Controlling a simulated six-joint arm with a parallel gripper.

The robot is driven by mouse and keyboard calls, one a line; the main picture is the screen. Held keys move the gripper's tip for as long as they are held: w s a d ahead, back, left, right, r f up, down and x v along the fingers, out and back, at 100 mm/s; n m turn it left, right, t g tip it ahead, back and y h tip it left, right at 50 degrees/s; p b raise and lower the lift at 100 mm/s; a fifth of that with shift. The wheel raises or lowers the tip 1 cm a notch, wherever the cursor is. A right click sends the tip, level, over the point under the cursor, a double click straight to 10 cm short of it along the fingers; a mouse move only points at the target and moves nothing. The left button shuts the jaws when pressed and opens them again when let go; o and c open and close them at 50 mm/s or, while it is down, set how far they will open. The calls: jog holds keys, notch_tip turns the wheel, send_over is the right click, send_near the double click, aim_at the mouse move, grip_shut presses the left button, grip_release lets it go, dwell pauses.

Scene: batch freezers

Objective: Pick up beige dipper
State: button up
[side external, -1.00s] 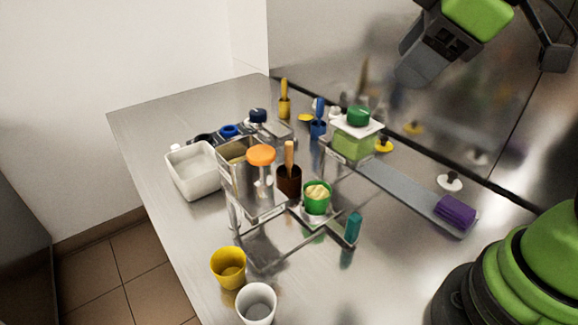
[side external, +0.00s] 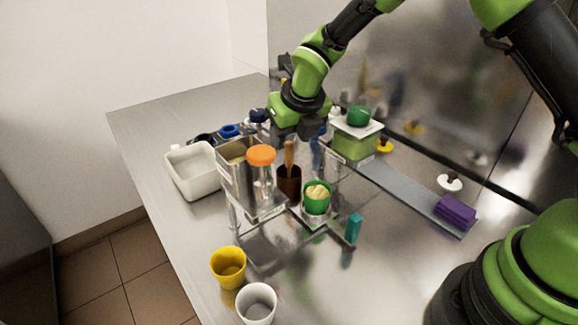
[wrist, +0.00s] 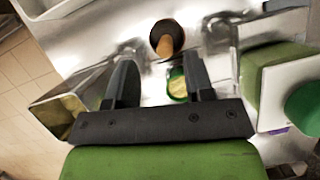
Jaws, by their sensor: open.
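The beige dipper (side external: 289,156) stands upright, its handle rising out of a brown cup (side external: 289,184). In the wrist view the dipper (wrist: 170,38) shows from above in the dark round cup, beyond my fingertips. My gripper (side external: 298,134) is above and close to the dipper's top in the side view. In the wrist view my gripper (wrist: 157,68) has its two fingers spread with nothing between them. The dipper's lower end is hidden in the cup.
A green cup (side external: 317,198) with pale contents is right of the brown cup. A steel container (side external: 235,172) and an orange-lidded jar (side external: 262,156) stand left. A green box with a white lid (side external: 356,127) is right. A yellow cup (side external: 228,268) and a white cup (side external: 257,304) stand in front.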

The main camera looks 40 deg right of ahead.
aim_at(288, 153)
jog(key=x, duration=0.6)
jog(key=shift+d+f, duration=0.2)
jog(key=shift+d, duration=0.1)
grip_shut()
